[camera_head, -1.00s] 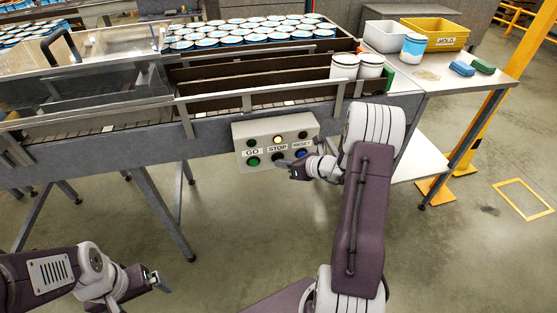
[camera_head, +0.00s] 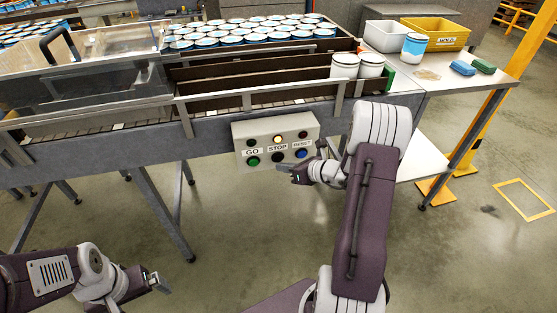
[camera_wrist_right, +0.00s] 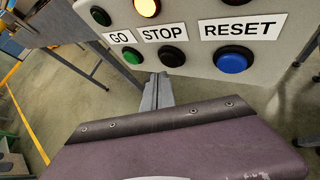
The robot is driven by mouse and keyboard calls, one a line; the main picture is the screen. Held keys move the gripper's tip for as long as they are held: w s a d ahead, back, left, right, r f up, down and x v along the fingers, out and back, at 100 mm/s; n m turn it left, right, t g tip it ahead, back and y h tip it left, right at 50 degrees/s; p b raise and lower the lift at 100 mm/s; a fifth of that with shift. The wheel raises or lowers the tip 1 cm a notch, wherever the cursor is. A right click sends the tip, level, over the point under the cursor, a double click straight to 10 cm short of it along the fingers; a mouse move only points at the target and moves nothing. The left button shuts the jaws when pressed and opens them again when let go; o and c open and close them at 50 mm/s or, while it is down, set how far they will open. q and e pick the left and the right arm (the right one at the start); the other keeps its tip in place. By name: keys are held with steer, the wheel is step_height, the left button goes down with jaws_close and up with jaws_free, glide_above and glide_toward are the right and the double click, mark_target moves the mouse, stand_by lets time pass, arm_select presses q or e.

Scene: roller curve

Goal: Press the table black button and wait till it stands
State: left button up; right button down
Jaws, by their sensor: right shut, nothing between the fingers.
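A grey control box (camera_head: 262,145) is fixed to the front of the conveyor. Its black button (camera_head: 278,157), under the STOP label, shows in full; it also shows in the right wrist view (camera_wrist_right: 171,56). A green button (camera_head: 253,162) is left of it under GO, and a blue button (camera_head: 301,153) is right under RESET. The lamp (camera_head: 278,139) above STOP glows amber. My right gripper (camera_head: 286,168) is shut and empty, its fingertips just below the black button and seemingly apart from it. My left gripper (camera_head: 160,283) hangs at lower left; its jaws are unclear.
A side table (camera_head: 440,83) holds a yellow bin (camera_head: 435,32). The floor below the box is open between the legs.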

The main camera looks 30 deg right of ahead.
steer(key=s, duration=0.2)
steer(key=s+a+b, duration=0.1)
steer(key=s, duration=0.1)
steer(key=shift+s, duration=0.35)
stand_by(0.5)
